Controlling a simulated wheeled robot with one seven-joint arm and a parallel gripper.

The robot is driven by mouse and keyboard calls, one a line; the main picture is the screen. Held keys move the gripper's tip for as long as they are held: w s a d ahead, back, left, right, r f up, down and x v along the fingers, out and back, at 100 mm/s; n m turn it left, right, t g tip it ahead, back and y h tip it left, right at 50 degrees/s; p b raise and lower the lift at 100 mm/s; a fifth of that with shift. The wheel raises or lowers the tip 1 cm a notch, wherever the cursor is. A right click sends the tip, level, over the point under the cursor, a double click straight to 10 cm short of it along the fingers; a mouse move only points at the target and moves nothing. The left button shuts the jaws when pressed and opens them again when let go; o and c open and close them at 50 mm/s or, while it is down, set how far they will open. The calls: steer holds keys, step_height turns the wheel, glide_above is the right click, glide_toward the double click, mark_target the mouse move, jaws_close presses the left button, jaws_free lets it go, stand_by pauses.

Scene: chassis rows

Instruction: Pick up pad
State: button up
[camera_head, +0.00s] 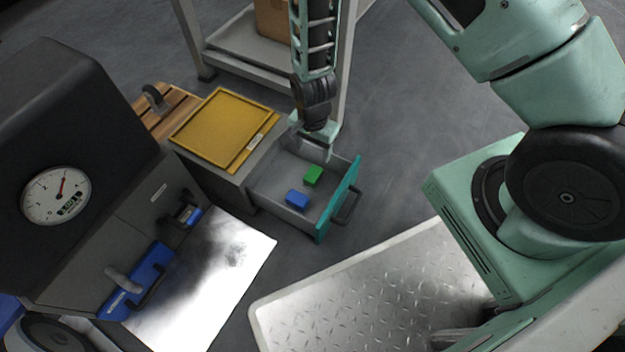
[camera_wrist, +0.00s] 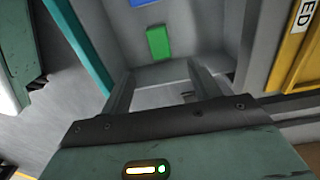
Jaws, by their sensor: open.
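An open drawer (camera_head: 278,207) with a teal front holds a green block (camera_head: 313,175) and a blue block (camera_head: 297,198), lying apart on its grey floor. I cannot tell which of the two is the pad. The green block (camera_wrist: 158,42) shows just beyond the fingertips, and the blue block (camera_wrist: 143,2) is cut off at the top edge.
A yellow tray (camera_head: 222,128) lies on the cabinet top beside the drawer. A dark machine with a dial gauge (camera_head: 56,195) stands at the left. The drawer's teal front (camera_head: 338,200) and side walls surround the blocks. A shelf trolley (camera_head: 245,55) stands behind.

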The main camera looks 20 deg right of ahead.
mark_target(313, 173)
step_height(313, 173, down, 8)
steer(key=b, duration=0.4)
step_height(313, 173, down, 5)
steer(key=b, duration=0.4)
steer(key=shift+s+b, duration=0.1)
steer(key=shift+b, duration=0.3)
steer(key=c, duration=1.2)
steer(key=shift+o, duration=0.2)
steer(key=shift+r, duration=0.15)
step_height(313, 173, up, 10)
steer(key=p, duration=0.7)
